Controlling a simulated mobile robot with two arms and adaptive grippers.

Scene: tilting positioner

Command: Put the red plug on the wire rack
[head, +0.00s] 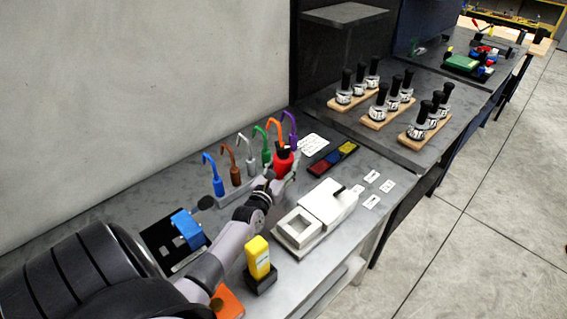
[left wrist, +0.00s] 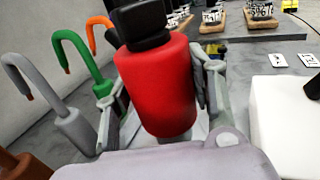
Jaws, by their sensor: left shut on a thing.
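My left gripper (head: 284,172) is shut on the red plug (head: 283,164), a red cylinder with a black top. In the left wrist view the red plug (left wrist: 160,88) fills the middle, roughly upright, with a finger on each side. Its lower end is hidden by my gripper, so I cannot tell whether it touches anything. A row of hooked coloured wires stands on a low grey rack (head: 234,193) beside it: blue, brown, grey, green, orange and purple. The plug is near its right end, in front of the orange and purple ones. My right gripper is not in view.
A white box (head: 327,203) with an open square part stands to the right. A yellow device (head: 258,258) is in front, and a blue block (head: 187,228) lies to the left. A tray with coloured compartments (head: 334,160) and white cards (head: 371,202) lie behind.

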